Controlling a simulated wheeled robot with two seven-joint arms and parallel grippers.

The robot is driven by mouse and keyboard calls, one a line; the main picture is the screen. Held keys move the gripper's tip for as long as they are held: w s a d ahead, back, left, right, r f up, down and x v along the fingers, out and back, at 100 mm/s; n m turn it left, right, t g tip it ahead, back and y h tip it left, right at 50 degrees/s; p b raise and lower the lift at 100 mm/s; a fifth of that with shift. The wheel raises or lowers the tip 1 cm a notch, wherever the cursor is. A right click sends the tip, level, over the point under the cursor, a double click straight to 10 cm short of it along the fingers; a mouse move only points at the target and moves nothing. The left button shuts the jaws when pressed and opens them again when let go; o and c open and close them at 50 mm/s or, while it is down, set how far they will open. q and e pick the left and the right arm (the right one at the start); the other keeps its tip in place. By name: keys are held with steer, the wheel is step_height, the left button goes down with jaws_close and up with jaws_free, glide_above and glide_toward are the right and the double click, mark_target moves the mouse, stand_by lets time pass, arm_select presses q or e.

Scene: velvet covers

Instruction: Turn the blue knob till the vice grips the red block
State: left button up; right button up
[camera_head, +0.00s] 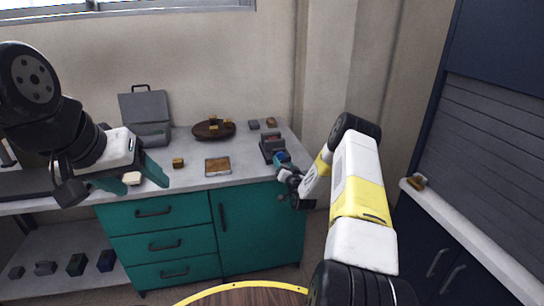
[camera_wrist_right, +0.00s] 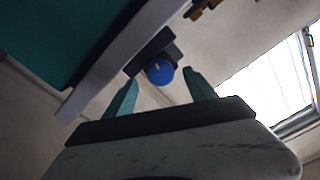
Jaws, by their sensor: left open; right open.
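The dark grey vice (camera_head: 267,148) stands at the right front of the grey counter. A small dull reddish patch shows at its top, too small to make out as the red block or to tell its contact with the jaws. The blue knob (camera_wrist_right: 159,72) faces the right wrist camera, with the dark vice body behind it. My right gripper (camera_wrist_right: 161,86) is open, one finger on each side of the knob in that picture, with gaps showing; it seems not to touch it. In the head view it is at the vice's front. My left gripper (camera_head: 130,178) is open and empty, over the counter's left part.
On the counter are an open grey case (camera_head: 146,112), a round brown board (camera_head: 214,133) with small blocks, a brown tray (camera_head: 217,170) and a yellowish block (camera_head: 178,163). Teal drawers (camera_head: 160,240) are below. A round table edge (camera_head: 240,287) is in front.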

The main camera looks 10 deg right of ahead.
steer(key=s, duration=0.3)
steer(key=shift+s, duration=0.4)
steer(key=a+r+n+g+y, duration=0.1)
steer(key=a+r+n+g, duration=0.2)
steer(key=r, duration=1.2)
steer(key=s+a+r+n+g, duration=0.1)
steer(key=s+a+r+g, duration=0.2)
steer(key=s+r, duration=0.7)
steer(key=s+a+r+g, duration=0.1)
steer(key=s+r+g, duration=0.1)
steer(key=s, duration=1)
steer(key=s+a+r+n+g, duration=0.1)
steer(key=s+a+r+g, duration=0.1)
steer(key=s, duration=1)
steer(key=s+a+r+n+g, duration=0.1)
steer(key=s+a+r, duration=0.1)
steer(key=s, duration=1)
steer(key=shift+a+r+g+y, duration=0.15)
steer(key=shift+r+g+y, duration=0.2)
steer(key=shift+r, duration=0.3)
